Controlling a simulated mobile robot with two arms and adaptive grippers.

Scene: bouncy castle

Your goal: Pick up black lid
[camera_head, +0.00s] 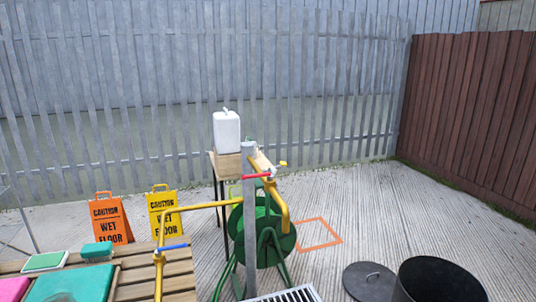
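The black lid (369,283) lies flat on the concrete ground at the lower right of the head view. It is round and dark, with a small handle on its top. It lies just left of an open black bin (436,281), whose bottom is cut off by the picture edge. I cannot tell whether lid and bin touch. Neither of my grippers shows in the head view.
A green hose reel (266,237) and yellow pipes (283,204) on a grey post (249,220) stand left of the lid. An orange square outline (333,233) marks open ground behind it. A slatted wooden table (180,272) stands lower left. A drain grate (290,296) lies front centre.

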